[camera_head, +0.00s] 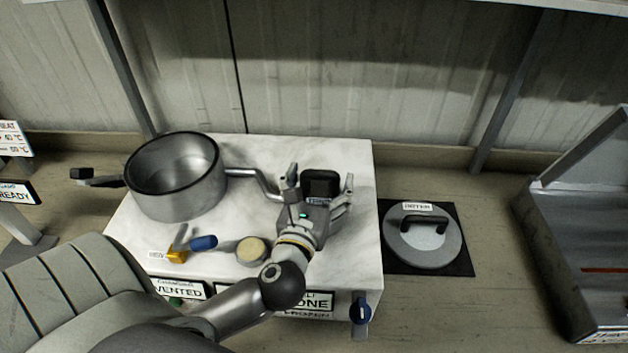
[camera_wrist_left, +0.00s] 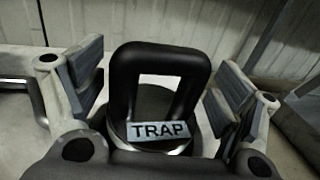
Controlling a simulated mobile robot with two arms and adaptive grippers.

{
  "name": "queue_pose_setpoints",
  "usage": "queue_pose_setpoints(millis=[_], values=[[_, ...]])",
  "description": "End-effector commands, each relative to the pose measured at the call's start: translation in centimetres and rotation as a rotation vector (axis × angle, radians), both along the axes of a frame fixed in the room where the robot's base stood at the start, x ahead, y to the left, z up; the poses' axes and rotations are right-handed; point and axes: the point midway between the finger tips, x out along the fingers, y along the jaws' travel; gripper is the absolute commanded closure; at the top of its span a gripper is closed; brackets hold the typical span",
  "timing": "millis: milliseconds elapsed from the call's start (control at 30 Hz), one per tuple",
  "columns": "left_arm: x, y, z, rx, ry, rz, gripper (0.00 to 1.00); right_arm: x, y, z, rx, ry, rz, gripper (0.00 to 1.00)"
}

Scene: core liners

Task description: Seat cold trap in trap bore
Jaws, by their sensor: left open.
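The cold trap has a black loop handle (camera_head: 321,184) and stands at the right part of the white bench top, by the end of a bent metal pipe. In the left wrist view its handle (camera_wrist_left: 160,75) rises upright above a plate reading TRAP, with a dark round body below. My left gripper (camera_head: 319,181) is open, one finger on each side of the handle. In the left wrist view both finger pads (camera_wrist_left: 160,88) stand apart from it. The trap bore cannot be made out; my gripper and the trap cover that area. My right gripper is not in view.
A large metal pot (camera_head: 177,178) stands at the bench's left, joined to the pipe (camera_head: 255,178). A blue-handled valve (camera_head: 203,243) and a tan round cap (camera_head: 251,251) sit in front. A round grey lid (camera_head: 423,242) lies on a black mat right of the bench. An open case (camera_head: 585,230) stands far right.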

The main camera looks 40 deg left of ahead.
Motion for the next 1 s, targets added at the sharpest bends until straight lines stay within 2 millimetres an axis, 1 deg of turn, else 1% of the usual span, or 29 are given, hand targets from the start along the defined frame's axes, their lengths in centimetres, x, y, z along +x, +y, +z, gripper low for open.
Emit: queue_pose_setpoints(millis=[167, 333, 367, 400, 433, 700, 833, 1000], values=[[-2.3, -0.9, -0.4, -0.004, 0.002, -0.003, 0.12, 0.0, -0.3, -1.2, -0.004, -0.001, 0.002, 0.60], [-5.7, -2.1, -0.6, -0.005, 0.004, -0.002, 0.12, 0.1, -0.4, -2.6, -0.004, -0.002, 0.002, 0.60], [-6.2, -2.2, -0.3, -0.005, 0.004, 0.000, 0.12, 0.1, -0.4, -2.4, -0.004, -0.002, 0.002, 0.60], [-6.7, -2.4, 0.1, -0.002, 0.007, 0.001, 0.12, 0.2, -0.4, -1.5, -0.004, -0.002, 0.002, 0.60], [-7.1, -2.5, 0.2, -0.001, 0.006, 0.001, 0.12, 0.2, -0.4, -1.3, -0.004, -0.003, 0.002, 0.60], [-10.1, -3.6, 0.1, 0.000, 0.004, 0.000, 0.12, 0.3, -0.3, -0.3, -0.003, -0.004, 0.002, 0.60], [-10.9, -3.9, 0.1, 0.000, 0.002, 0.000, 0.12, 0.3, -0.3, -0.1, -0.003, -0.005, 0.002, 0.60], [-11.3, -4.1, 0.1, -0.001, 0.000, -0.001, 0.12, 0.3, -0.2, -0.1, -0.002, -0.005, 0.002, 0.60]])
